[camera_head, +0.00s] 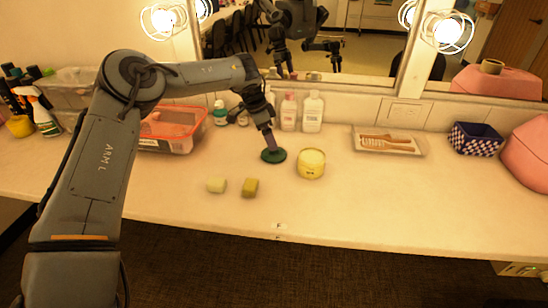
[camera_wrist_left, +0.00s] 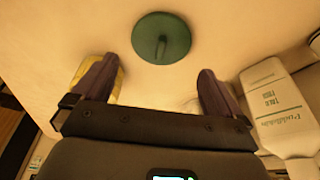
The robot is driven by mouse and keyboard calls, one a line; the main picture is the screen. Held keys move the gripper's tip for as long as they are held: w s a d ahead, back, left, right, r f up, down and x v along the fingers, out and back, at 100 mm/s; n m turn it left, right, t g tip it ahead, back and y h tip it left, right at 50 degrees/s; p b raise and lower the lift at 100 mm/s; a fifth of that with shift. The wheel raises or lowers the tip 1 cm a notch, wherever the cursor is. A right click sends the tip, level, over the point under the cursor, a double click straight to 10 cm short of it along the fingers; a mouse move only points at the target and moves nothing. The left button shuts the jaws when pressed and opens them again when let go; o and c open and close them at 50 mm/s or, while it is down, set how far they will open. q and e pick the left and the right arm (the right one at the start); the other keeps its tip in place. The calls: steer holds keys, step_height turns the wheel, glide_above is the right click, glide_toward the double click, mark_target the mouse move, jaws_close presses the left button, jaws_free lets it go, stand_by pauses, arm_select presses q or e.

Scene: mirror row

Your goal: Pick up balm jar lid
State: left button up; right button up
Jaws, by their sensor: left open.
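The balm jar lid is a dark green disc (camera_head: 273,156) lying on the pale counter. It also shows in the left wrist view (camera_wrist_left: 174,46), with a small raised knob or handle at its centre. The yellow balm jar (camera_head: 311,164) stands just right of the lid. My left gripper (camera_head: 270,143) is above the lid, pointing down. In the left wrist view its two fingers (camera_wrist_left: 155,72) are spread apart with nothing between them, and the lid is beyond the tips. A yellow thing, probably the jar, is partly hidden behind one finger. My right gripper is not directly in view.
Bottles (camera_head: 312,112) stand behind by the mirror; a red-rimmed bin (camera_head: 172,130) is left. A tray with brushes (camera_head: 388,142) and a patterned box (camera_head: 475,139) are right. The front right counter is clear.

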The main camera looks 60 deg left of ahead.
mark_target(274, 153)
arm_select(q)
steer(key=shift+b+x, duration=0.75)
steer(key=shift+x, duration=2.5)
steer(key=shift+s, duration=0.1)
steer(key=shift+a, duration=0.1)
steer(key=shift+c, duration=0.5)
steer(key=c, duration=0.5)
